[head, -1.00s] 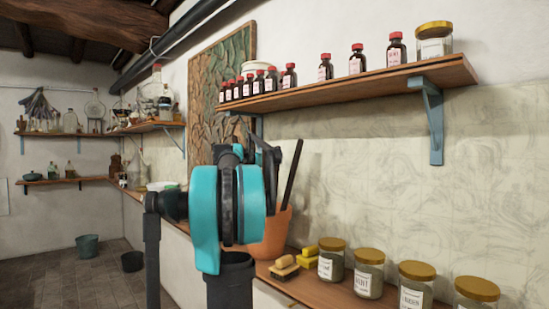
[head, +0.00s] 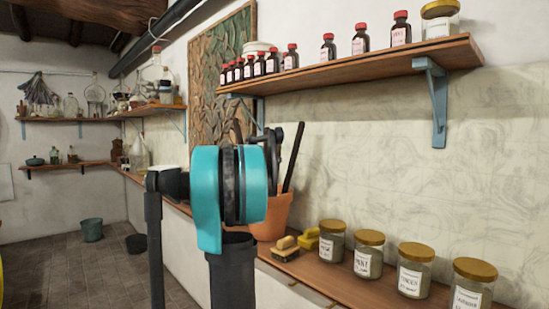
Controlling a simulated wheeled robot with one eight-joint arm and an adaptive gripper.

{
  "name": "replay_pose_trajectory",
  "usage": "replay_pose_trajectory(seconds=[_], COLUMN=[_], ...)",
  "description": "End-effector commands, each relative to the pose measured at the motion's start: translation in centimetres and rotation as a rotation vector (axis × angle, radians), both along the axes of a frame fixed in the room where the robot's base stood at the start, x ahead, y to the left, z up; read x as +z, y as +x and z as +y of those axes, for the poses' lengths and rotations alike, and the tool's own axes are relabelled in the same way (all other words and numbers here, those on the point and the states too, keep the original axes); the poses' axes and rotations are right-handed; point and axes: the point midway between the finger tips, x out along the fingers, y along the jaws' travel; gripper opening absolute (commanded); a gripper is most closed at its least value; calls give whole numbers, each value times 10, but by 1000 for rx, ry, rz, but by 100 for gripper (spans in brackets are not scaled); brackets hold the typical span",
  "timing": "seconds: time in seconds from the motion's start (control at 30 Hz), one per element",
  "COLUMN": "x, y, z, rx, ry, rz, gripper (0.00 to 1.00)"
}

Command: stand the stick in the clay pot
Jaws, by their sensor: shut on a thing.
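The terracotta clay pot (head: 272,216) stands on the lower shelf, partly hidden behind my turquoise and black arm. A thin dark stick (head: 294,157) rises from the pot's mouth and leans to the right; its lower end is hidden inside the pot. My gripper (head: 272,142) is above the pot, mostly behind my arm, with dark finger parts showing left of the leaning stick. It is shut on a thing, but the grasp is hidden. A gap shows between the visible finger and the leaning stick. Dark and brown upright pieces show left of the gripper.
Two brushes (head: 287,248) and several lidded jars (head: 369,255) line the lower shelf right of the pot. The upper shelf (head: 360,75) holds red-capped bottles and overhangs close above the gripper. A bucket (head: 92,230) stands on the floor at left.

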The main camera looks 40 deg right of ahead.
Motion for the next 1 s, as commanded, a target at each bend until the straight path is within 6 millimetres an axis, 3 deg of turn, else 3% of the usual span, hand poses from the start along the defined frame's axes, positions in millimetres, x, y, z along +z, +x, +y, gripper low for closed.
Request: replay_pose_trajectory(seconds=[0.4, 0.43, 0.6, 1.0], x=[-3, -3, -3, -2], y=[0, 0, 0, -1], z=[0, 0, 0, 7], rx=[0, 0, 0, 1], ry=[0, 0, 0, 0], rz=[0, 0, 0, 0], gripper=[0, 22, 43, 44])
